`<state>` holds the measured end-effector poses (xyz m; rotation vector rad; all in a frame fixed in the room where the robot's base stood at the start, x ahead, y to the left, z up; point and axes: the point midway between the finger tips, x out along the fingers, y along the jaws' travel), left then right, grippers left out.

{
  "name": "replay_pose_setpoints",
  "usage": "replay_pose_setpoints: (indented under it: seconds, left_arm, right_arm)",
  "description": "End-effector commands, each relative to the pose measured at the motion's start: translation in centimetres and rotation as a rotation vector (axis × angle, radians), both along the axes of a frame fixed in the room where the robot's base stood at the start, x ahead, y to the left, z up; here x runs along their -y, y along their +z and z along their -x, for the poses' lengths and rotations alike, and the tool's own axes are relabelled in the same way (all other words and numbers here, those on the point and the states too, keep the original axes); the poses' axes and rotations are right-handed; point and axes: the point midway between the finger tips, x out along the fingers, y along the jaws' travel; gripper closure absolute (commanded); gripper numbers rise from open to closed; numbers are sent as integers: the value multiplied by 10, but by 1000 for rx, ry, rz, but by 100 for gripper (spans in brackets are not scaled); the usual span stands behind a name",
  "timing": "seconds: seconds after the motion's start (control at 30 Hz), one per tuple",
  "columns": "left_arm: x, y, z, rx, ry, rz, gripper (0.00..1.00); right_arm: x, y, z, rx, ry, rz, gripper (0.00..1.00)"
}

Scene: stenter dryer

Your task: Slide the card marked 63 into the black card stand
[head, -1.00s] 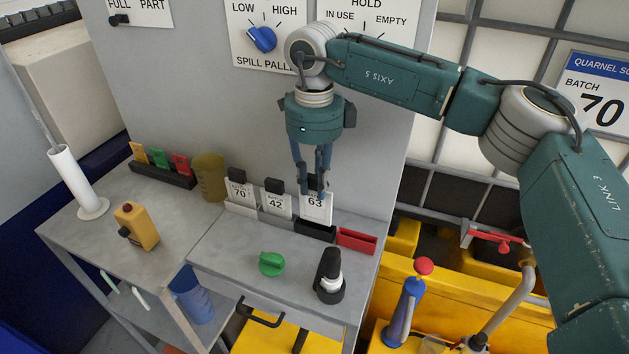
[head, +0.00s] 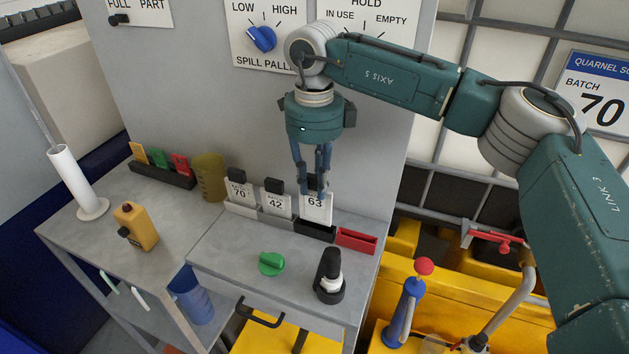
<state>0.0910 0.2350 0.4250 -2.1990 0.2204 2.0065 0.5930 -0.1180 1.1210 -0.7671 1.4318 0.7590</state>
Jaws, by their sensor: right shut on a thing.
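The card marked 63 (head: 316,208) is white with a black top tab. It stands upright right above the black card stand (head: 315,230), on the grey bench against the panel. I cannot tell whether its lower edge sits inside the slot. My right gripper (head: 314,190) points down and is shut on the card's black tab, its fingers partly hiding the tab. My left gripper is not in view.
Cards marked 70 (head: 239,192) and 42 (head: 277,206) stand in holders to the left. An empty-looking red holder (head: 357,239) is to the right.

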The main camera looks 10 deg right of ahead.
Motion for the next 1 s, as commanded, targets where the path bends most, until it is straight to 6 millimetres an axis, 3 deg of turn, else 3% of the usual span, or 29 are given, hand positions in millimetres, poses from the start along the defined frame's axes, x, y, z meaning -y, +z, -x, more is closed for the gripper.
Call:
replay_pose_setpoints:
  seconds: [1.0]
  left_arm:
    - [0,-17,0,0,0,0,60]
  right_arm:
    - [0,-24,0,1,0,-1,100]
